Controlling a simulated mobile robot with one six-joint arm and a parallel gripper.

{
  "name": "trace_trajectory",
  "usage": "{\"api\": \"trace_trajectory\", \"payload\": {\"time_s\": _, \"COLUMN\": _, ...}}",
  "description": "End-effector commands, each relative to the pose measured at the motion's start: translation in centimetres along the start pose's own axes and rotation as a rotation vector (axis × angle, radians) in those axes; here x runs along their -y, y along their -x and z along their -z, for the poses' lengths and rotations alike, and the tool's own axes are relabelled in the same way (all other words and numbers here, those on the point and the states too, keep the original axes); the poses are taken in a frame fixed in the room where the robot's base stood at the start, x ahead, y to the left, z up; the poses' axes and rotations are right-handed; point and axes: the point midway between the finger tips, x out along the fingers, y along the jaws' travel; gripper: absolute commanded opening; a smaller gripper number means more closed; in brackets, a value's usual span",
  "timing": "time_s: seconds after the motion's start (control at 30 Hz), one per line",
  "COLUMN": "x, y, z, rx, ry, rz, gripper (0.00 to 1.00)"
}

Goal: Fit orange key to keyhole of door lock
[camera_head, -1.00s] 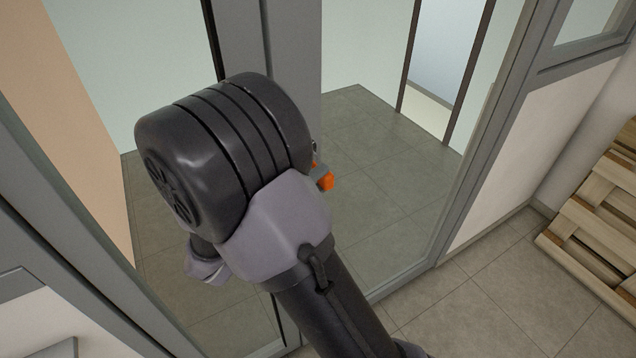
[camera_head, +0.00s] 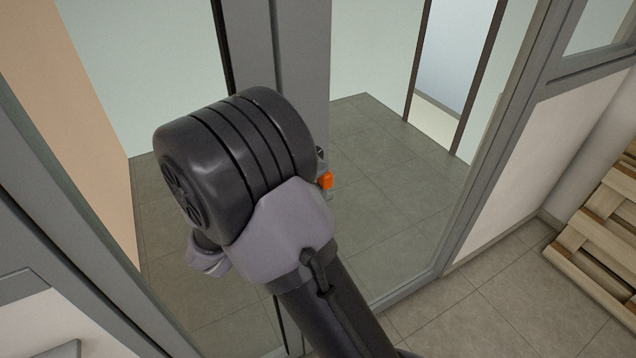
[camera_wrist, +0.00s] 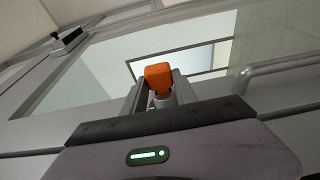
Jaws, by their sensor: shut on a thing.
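The orange key (camera_wrist: 158,76) is between the fingers of my gripper (camera_wrist: 160,88) in the wrist view, with its orange head toward the camera. My gripper is shut on it. In the head view the orange key (camera_head: 326,180) shows as a small patch at the right side of my wrist, which hides most of the gripper. The glass door's grey frame (camera_head: 301,60) rises behind my arm. The keyhole is not visible in either view, so I cannot tell whether the key touches the lock.
A grey bar like a handle (camera_wrist: 275,66) is at the right in the wrist view. A small dark fitting (camera_wrist: 70,40) sits on the frame at upper left. Wooden pallets (camera_head: 600,225) stand at the right. The tiled floor (camera_head: 480,310) before them is clear.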

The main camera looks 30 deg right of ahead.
Motion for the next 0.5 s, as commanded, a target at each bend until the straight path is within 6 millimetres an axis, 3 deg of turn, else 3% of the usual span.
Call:
{"api": "trace_trajectory", "payload": {"time_s": 0.37, "x": 0.01, "y": -0.3, "z": 1.11, "rx": 0.0, "ry": 0.0, "rz": 0.0, "gripper": 0.0}}
{"api": "trace_trajectory", "payload": {"time_s": 0.4, "x": 0.0, "y": -0.3, "z": 1.11, "rx": 0.0, "ry": 0.0, "rz": 0.0, "gripper": 0.4}}
{"api": "trace_trajectory", "payload": {"time_s": 0.5, "x": -0.01, "y": -0.3, "z": 1.1, "rx": -0.001, "ry": 0.0, "rz": 0.0, "gripper": 0.59}}
